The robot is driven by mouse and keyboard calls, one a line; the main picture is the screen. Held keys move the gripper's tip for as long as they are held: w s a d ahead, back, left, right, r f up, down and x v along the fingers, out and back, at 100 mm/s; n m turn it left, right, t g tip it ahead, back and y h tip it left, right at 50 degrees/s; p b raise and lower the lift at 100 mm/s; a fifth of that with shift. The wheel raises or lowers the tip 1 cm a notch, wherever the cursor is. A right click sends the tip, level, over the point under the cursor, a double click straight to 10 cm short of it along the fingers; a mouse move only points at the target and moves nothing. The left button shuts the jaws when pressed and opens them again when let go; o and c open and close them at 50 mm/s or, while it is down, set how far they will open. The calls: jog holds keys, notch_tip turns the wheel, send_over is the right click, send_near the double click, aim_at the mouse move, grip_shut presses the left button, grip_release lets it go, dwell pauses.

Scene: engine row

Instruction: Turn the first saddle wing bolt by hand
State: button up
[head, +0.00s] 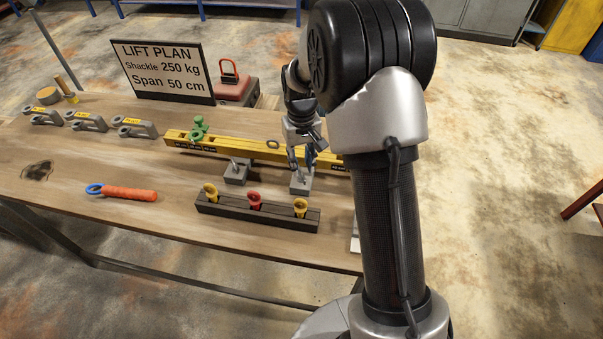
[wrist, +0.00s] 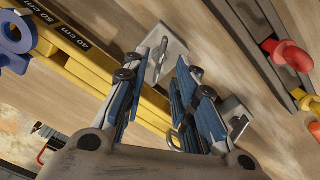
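Two grey saddle blocks stand on the bench in front of the yellow beam, each with a small upright metal bolt: the left saddle (head: 236,175) and the right saddle (head: 300,185). My gripper (head: 302,160) is above and close to the right saddle in the head view, fingers pointing down. In the wrist view my gripper (wrist: 172,62) has its two blue-padded fingers spread apart with nothing held. One saddle with a thin bolt (wrist: 160,58) shows beyond the gap; the other saddle (wrist: 236,118) is partly hidden behind the right-hand finger. Contact cannot be told.
A dark rack (head: 258,215) with yellow and red eye bolts lies in front. An orange-handled tool (head: 130,193) and grey shackles (head: 88,122) lie left. A lift plan sign (head: 162,72) stands behind.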

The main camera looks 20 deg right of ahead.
aim_at(302, 176)
jog(key=shift+f+b, duration=0.35)
jog(key=shift+f, duration=1.45)
jog(key=shift+c, duration=0.5)
grip_shut()
